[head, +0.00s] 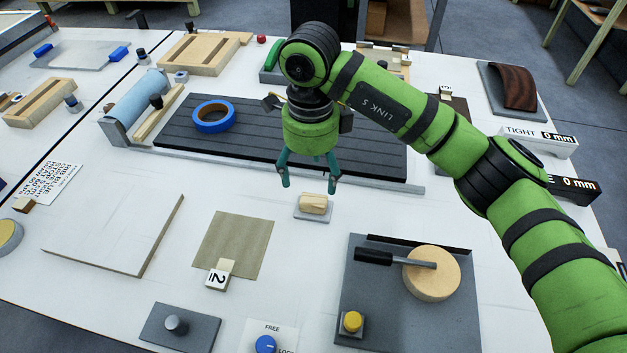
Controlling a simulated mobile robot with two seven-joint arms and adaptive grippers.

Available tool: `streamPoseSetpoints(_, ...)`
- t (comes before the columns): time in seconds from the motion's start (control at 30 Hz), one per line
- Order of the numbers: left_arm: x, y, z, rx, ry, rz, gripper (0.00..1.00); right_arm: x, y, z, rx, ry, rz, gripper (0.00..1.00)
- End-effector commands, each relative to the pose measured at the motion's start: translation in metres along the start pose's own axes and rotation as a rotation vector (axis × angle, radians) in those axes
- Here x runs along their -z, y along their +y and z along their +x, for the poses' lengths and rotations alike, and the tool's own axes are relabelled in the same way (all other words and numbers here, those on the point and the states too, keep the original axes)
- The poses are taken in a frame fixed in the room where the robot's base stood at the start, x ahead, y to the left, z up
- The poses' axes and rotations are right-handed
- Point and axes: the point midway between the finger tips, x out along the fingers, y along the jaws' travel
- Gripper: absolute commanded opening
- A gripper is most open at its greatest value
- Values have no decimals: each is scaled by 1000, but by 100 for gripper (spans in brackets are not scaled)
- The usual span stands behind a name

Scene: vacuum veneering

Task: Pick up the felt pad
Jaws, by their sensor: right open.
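A small wooden block (313,203) with rounded edges sits on a thin grey base (311,216) near the middle of the table. It looks like the felt pad with its grip, but I cannot be sure from this view. My right gripper (309,181) points down with its two teal fingers spread. It is empty and above the wooden block, with one finger toward each side of it. The gap in height is hard to judge. My left gripper is not in view.
Behind is a dark slatted board (290,145) carrying a blue tape roll (213,117). A tan sheet (236,243) and a pale panel (115,235) lie to the left. A grey plate (405,315) with a round wooden disc (432,274) lies at front right. White table around the block is clear.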

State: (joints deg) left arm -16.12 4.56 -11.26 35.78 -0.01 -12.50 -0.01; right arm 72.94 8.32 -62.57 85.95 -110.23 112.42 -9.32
Motion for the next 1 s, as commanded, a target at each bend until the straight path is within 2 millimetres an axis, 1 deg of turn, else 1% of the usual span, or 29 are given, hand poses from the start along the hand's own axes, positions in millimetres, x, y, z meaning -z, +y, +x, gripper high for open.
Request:
streamPoseSetpoints(0.03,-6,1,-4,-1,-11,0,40,1,1,4,-4,2,-1,76)
streamPoseSetpoints(0.2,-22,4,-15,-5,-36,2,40,2,3,20,-5,2,1,76)
streamPoseSetpoints(0.33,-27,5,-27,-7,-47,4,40,6,8,37,-7,1,1,76)
streamPoseSetpoints(0.43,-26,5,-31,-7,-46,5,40,6,9,53,-6,1,1,76)
streamPoseSetpoints(0.53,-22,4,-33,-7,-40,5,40,6,9,62,-4,1,1,76)
streamPoseSetpoints(0.63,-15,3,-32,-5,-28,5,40,6,9,66,-2,-1,-1,76)
streamPoseSetpoints(0.8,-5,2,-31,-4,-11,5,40,6,8,67,-2,-1,-1,76)
streamPoseSetpoints(0.87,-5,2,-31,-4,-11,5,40,6,8,67,-2,-1,0,52)
streamPoseSetpoints(0.9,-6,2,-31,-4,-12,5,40,6,8,67,-2,-1,0,36)
streamPoseSetpoints(0.97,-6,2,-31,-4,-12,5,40,6,8,67,-2,0,0,12)
streamPoseSetpoints(1.0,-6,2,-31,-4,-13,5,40,6,8,67,-2,0,0,10)
